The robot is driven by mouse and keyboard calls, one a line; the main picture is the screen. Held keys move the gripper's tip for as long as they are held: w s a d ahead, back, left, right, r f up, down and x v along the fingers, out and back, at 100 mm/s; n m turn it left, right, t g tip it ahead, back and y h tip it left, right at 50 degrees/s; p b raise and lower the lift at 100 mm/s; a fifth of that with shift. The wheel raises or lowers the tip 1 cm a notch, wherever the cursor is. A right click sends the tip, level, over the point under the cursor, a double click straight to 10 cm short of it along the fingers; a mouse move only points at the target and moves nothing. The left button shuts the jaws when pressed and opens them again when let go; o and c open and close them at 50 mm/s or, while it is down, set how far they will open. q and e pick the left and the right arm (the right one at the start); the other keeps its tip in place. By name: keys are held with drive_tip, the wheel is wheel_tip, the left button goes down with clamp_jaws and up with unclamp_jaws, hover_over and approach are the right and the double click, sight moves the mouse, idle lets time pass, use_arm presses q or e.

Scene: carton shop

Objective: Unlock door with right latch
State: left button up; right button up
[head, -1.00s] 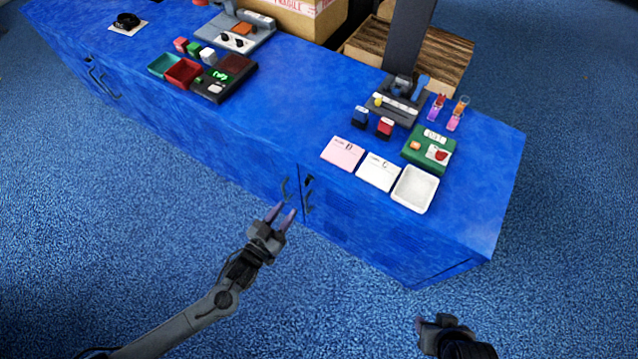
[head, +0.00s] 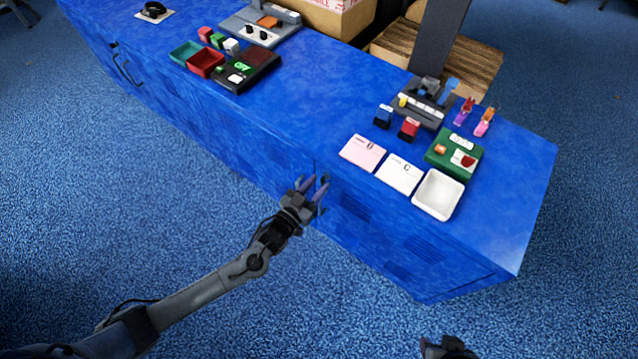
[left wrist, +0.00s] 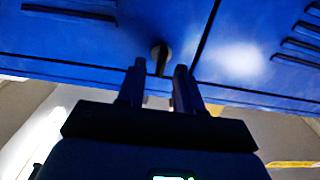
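The blue cabinet front (head: 385,240) with its doors faces my left arm. In the left wrist view, a dark latch (left wrist: 160,56) on a round base stands out from the blue door (left wrist: 100,40), left of a dark door seam. My left gripper (head: 312,182) is close to the cabinet front and hides most of the latch area in the head view. Its fingers (left wrist: 158,78) are apart, with the latch just beyond the gap between the tips; I cannot tell whether they touch it. My right gripper (head: 445,345) is partly cut off at the bottom edge, apart from the cabinet.
The blue counter top (head: 300,110) holds cards, a white tray (head: 438,195), a green box (head: 453,152), a red bin (head: 206,64) and small devices. Cardboard boxes (head: 440,55) stand behind. Blue carpet (head: 150,220) in front is clear.

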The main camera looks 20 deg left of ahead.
use_arm(q)
drive_tip(key=shift+w+d, duration=0.15)
drive_tip(key=shift+w, duration=0.45)
clamp_jaws()
